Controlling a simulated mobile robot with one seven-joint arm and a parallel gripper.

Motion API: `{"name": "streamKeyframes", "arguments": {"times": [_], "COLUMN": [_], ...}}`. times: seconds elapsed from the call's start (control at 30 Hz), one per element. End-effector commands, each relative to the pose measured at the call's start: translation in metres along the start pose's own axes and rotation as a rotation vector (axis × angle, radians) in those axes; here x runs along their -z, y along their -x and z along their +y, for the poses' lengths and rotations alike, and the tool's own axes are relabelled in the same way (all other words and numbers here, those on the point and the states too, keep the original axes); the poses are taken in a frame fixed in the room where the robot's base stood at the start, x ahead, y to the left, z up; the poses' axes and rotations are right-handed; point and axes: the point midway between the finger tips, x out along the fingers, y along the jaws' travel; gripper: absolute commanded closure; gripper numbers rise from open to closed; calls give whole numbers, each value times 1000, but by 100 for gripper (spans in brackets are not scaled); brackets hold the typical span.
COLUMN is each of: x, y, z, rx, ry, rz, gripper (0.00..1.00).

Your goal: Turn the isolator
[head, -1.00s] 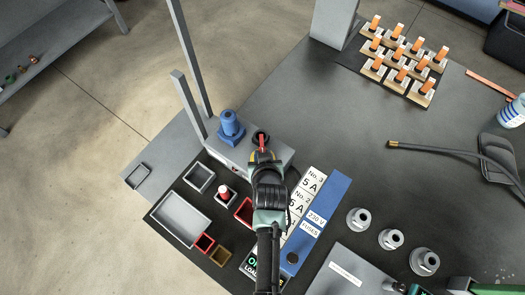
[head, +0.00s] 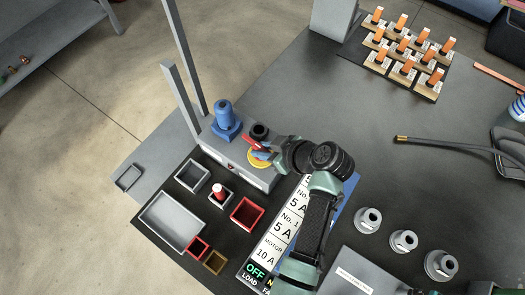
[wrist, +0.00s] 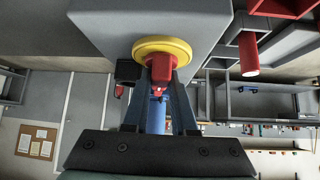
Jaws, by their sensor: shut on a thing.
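The isolator is a red handle (head: 253,146) on a yellow round plate (head: 260,160), on the side of a grey box (head: 238,171). In the wrist view the red handle (wrist: 162,68) stands out in front of the yellow plate (wrist: 150,46). My gripper (head: 270,152) reaches it from the right in the head view. In the wrist view my gripper (wrist: 162,82) has its two fingers around the handle, one on each side, and is shut on it. The fingers hide part of the handle and the plate.
A blue motor-like part (head: 225,122) and a black round port (head: 259,131) sit on top of the grey box. Open trays, including a red one (head: 248,213), stand in front. A fuse label board (head: 268,250) lies under my arm. Grey fittings (head: 403,241) stand to the right.

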Motion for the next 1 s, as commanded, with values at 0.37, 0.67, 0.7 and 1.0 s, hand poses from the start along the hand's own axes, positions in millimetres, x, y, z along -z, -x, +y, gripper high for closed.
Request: {"name": "streamKeyframes", "arguments": {"times": [0.37, 0.67, 0.7, 1.0], "x": [-4, -4, -4, -2], "y": [-1, 0, 0, 0], "z": [1, 0, 0, 0], "rx": [65, 69, 69, 68], "ry": [63, 66, 65, 66], "rz": [-9, -10, -11, -7], "gripper": [100, 100, 100, 45]}}
